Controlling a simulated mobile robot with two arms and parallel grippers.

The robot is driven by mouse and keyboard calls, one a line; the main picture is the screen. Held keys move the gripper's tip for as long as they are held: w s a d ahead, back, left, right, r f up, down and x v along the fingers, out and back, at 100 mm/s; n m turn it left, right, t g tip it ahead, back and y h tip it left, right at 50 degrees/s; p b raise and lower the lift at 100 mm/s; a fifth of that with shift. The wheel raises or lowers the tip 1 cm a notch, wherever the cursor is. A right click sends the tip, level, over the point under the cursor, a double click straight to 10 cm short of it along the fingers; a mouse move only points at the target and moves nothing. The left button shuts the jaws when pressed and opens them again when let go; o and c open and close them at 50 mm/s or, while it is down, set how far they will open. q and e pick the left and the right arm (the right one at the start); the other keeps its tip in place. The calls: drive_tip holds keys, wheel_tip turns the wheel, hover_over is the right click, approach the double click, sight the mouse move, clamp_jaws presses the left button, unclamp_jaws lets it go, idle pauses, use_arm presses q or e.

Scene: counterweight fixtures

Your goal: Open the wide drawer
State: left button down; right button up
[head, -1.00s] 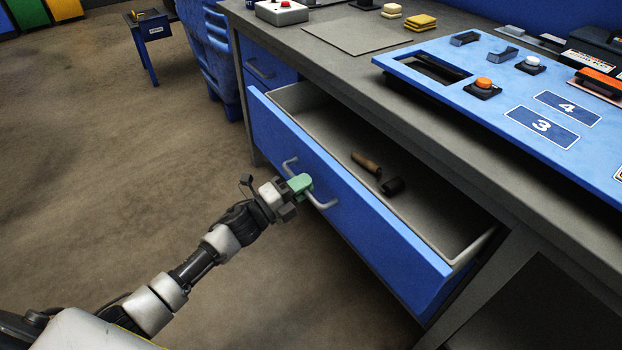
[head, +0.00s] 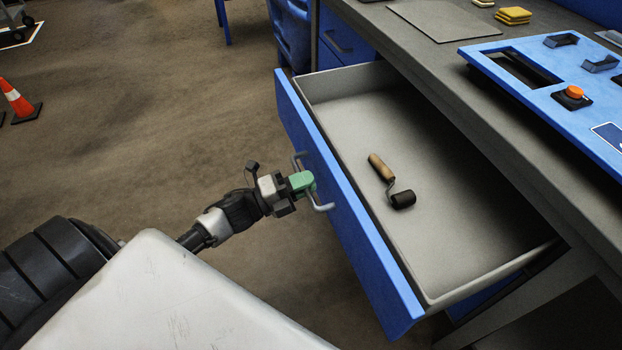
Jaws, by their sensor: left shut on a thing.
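The wide drawer (head: 346,204) has a blue front and a grey inside, and stands pulled well out from under the workbench. Its grey bar handle (head: 322,207) is on the front face. My left gripper (head: 303,183), with green fingertips, is shut on the handle near its middle. The fingers hide part of the bar. My right gripper is not in the head view.
A roller with a wooden grip (head: 383,169) lies in the drawer. The grey workbench top (head: 420,60) carries a blue panel (head: 500,73) and yellow pads (head: 513,15). A smaller blue drawer (head: 343,38) is shut beyond. An orange cone (head: 17,100) stands on open floor at left.

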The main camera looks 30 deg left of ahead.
use_arm(q)
drive_tip(key=c, duration=1.1)
unclamp_jaws()
drive_tip(key=v, duration=1)
drive_tip(key=shift+s+a+f, duration=0.1)
drive_tip(key=shift+s+a, duration=0.15)
drive_tip(key=shift+s, duration=0.05)
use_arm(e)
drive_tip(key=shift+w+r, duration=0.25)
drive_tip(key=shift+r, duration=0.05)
